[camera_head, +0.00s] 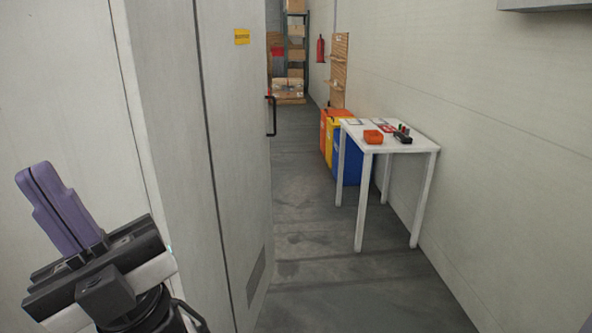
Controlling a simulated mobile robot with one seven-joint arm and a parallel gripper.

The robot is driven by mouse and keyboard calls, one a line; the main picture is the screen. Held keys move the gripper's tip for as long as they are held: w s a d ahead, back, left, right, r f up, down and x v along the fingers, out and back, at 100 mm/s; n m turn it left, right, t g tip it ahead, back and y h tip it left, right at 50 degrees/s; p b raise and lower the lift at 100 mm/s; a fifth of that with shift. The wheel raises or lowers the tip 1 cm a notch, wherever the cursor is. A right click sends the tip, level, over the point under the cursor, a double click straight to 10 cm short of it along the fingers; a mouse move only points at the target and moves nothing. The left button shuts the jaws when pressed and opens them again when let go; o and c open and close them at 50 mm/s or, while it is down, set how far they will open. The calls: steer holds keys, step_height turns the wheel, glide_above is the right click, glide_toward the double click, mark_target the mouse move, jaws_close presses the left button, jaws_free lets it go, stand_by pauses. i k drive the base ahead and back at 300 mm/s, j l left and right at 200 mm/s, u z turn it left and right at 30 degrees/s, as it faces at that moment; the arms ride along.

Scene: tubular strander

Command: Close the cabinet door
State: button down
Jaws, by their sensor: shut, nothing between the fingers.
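A tall light grey cabinet (165,130) fills the left and centre-left of the view. Its door (235,150) is the panel on the right, with a yellow label (242,37) near the top, a black bar handle (271,115) at the right edge and a vent low down. A dark seam runs along the panel's left side; I cannot tell how far the door stands open. My gripper (33,172) is at the lower left, its purple fingers together and empty, pointing up and left. It appears in front of the cabinet, well left of the handle.
Shelving with boxes (288,60) is at the far end. The grey floor between cabinet and table is clear.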

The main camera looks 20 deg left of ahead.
mark_target(231, 35)
steer(key=z, duration=10.95)
